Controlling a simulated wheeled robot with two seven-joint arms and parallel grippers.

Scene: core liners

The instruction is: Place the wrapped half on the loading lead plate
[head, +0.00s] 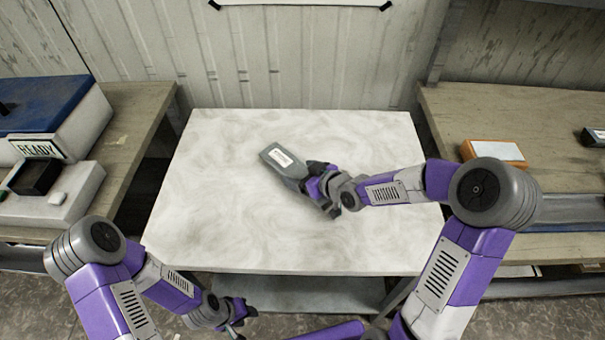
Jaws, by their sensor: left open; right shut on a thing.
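A grey elongated piece with a white label (275,155), which looks like the wrapped half, is above or on the white table, left of my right gripper. My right gripper (311,181) is shut on its right end. I cannot tell whether the piece touches the tabletop. My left gripper (243,315) is low at the bottom, in front of the table's front edge, open and apart from the piece. A blue and white machine with a READY sign (38,149) stands at the left. I cannot make out for sure which part is the loading lead plate.
The white marbled table (210,220) is otherwise clear. A wooden bench (128,125) at the left bears the machine, with a black block (35,177) at its front. The right bench (460,115) holds an orange and white box (497,153) and a dark item (594,137).

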